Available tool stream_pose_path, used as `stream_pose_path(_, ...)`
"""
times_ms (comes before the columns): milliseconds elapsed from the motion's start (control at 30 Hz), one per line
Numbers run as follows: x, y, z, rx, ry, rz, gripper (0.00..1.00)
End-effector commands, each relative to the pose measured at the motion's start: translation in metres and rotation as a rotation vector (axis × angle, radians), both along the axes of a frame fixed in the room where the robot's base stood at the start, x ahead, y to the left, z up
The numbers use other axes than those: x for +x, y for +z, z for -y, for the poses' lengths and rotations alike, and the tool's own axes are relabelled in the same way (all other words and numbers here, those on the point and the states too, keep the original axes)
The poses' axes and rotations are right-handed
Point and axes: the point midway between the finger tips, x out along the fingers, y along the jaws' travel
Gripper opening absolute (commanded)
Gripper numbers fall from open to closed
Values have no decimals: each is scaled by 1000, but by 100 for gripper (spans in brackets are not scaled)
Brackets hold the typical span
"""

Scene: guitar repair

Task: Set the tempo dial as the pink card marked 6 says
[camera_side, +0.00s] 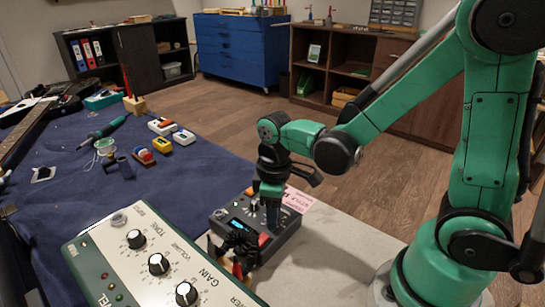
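A dark grey box (284,232) with a lit blue display (237,224) stands at the front edge of the blue cloth, left of my arm's base. My gripper (272,218) points down over the box's top face, right of the display. It hides the part of the box beneath it, so I cannot make out the tempo dial or whether the fingers touch it. The finger gap is too small and dark to read. The pink card (298,200) lies behind the box, partly covered by my gripper; its number is not readable.
A large cream and green pedal (130,262) with several black knobs fills the front left. Black parts with red and yellow ends (238,246) crowd the box's front left. A guitar (40,118) and small coloured items lie farther back. Pale bench (335,245) right of the box is clear.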

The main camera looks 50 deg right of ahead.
Motion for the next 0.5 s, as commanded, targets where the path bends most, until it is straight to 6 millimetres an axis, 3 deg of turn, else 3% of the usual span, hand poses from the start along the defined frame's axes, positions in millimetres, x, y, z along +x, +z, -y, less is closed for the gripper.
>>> stream_pose_path(133, 0, 0, 0, 0, 0, 0, 38)
stream_pose_path(267, 0, 0, 0, 0, 0, 0, 1)
stream_pose_path(500, 0, 0, 0, 0, -104, 0, 0)
